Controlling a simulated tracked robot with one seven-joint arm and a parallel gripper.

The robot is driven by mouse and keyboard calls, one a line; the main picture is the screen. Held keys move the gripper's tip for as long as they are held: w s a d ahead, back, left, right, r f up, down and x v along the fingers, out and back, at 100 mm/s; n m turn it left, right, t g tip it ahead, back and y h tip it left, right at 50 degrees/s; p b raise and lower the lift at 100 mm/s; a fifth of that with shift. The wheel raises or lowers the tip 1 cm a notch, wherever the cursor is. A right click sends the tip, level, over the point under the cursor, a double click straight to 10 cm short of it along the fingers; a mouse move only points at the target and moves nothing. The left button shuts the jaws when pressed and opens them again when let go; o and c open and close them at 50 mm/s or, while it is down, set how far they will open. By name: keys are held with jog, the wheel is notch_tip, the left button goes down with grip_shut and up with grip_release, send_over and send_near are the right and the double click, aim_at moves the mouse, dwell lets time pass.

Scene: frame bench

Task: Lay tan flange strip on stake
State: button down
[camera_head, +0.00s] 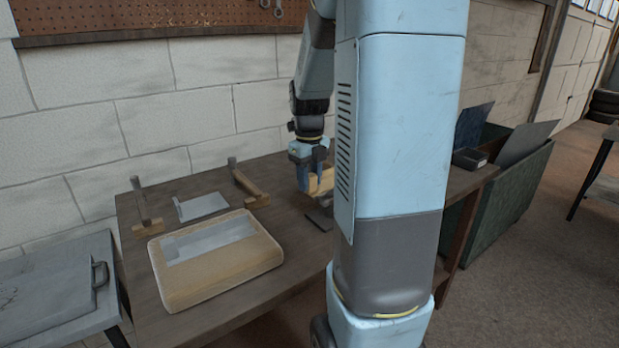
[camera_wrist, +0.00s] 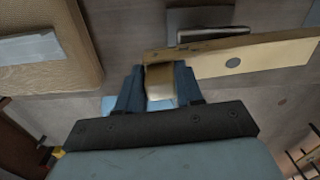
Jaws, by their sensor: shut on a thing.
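The tan flange strip (camera_head: 322,183) is in my gripper (camera_head: 309,165), held over the right part of the bench in the head view. In the wrist view, my gripper (camera_wrist: 158,85) is shut on the strip's bent end, and the tan strip (camera_wrist: 270,57) runs off to the right with a dark round spot on it. A dark metal piece (camera_head: 319,219), which may be the stake, lies below the strip on the bench. It also shows in the wrist view (camera_wrist: 200,18), partly hidden by the strip. I cannot tell whether strip and metal touch.
A wooden block (camera_head: 255,265) with a grey recessed plate stands left on the bench (camera_head: 150,290). Behind it are two wooden pieces with dark posts, left (camera_head: 142,205) and right (camera_head: 246,186), and a pale sheet (camera_head: 202,206) between them. My arm hides the bench's middle right.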

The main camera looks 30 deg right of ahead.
jog(key=shift+f, duration=1.15)
jog(key=c, duration=0.6)
grip_release()
jog(key=shift+c, duration=0.2)
jog(key=shift+r, duration=0.1)
notch_tip(320, 180, up, 14)
jog(key=shift+f, duration=0.25)
jog(key=shift+a, duration=0.1)
jog(key=s+a+n+t, duration=0.2)
jog(key=s+a+n, duration=0.6)
jog(key=n, duration=0.9)
jog(key=s+a+n+t, duration=0.3)
jog(key=s+a+n, duration=0.5)
jog(key=n, duration=0.9)
jog(key=shift+s+r+t, duration=0.2)
jog(key=shift+t, duration=0.1)
